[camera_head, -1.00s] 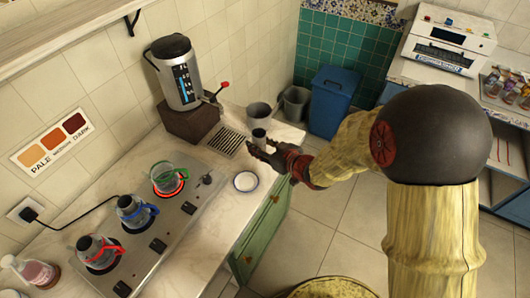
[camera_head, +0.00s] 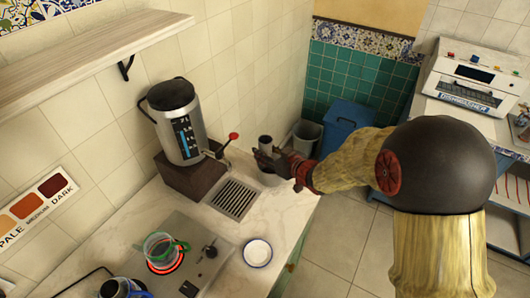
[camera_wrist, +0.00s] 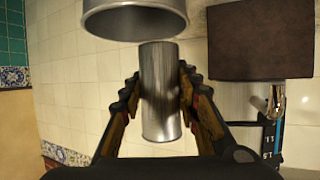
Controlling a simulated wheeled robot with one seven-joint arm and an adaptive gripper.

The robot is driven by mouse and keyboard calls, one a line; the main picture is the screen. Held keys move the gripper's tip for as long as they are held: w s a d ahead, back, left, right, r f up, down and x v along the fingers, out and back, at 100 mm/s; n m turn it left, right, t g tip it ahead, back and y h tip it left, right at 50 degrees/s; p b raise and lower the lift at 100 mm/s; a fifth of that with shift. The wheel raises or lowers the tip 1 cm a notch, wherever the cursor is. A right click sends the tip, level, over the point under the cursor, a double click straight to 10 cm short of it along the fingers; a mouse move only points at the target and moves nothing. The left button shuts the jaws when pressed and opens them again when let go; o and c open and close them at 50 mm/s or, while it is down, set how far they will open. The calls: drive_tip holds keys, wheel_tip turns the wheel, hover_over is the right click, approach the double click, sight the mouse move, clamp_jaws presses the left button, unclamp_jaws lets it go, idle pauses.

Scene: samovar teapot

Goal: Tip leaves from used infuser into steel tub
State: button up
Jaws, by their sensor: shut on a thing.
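The infuser, a small steel cylinder (camera_head: 265,143), is held by my gripper (camera_head: 268,157). In the wrist view the infuser (camera_wrist: 161,90) sits between the two dark fingers (camera_wrist: 160,95) and looks about upright. No leaves can be made out in it. The steel tub (camera_head: 268,179) is at the far end of the counter, mostly hidden behind my gripper in the head view. In the wrist view, which looks upside down, the tub (camera_wrist: 135,27) is at the top edge, close to one end of the infuser. The infuser appears to be over the tub; whether they touch is unclear.
A samovar (camera_head: 177,122) with a red-knobbed tap stands on a dark block (camera_head: 192,177) left of my gripper. A drip grille (camera_head: 234,198) and a white saucer (camera_head: 257,252) are on the counter. A blue bin (camera_head: 345,125) stands behind.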

drive_tip(key=shift+w+f+b, duration=0.1)
drive_tip(key=shift+f+b, duration=0.2)
drive_tip(key=shift+f, duration=0.4)
drive_tip(key=shift+s+a+r+m+y, duration=0.2)
drive_tip(key=shift+a+m+y, duration=0.3)
drive_tip(key=shift+m+y, duration=0.25)
drive_tip(key=shift+s+a+m+t+y+b, duration=0.1)
drive_tip(key=shift+a+m+t+y+b, duration=0.3)
drive_tip(key=shift+a+m+y+b, duration=0.5)
wheel_tip(320, 180, up, 7)
drive_tip(key=m+t+y+b, duration=0.2)
drive_tip(key=m+t+b, duration=0.2)
drive_tip(key=m, duration=0.8)
drive_tip(key=shift+a+t, duration=0.3)
drive_tip(key=shift+t, duration=0.8)
drive_tip(key=shift+s+m, duration=0.1)
drive_tip(key=shift+m, duration=0.15)
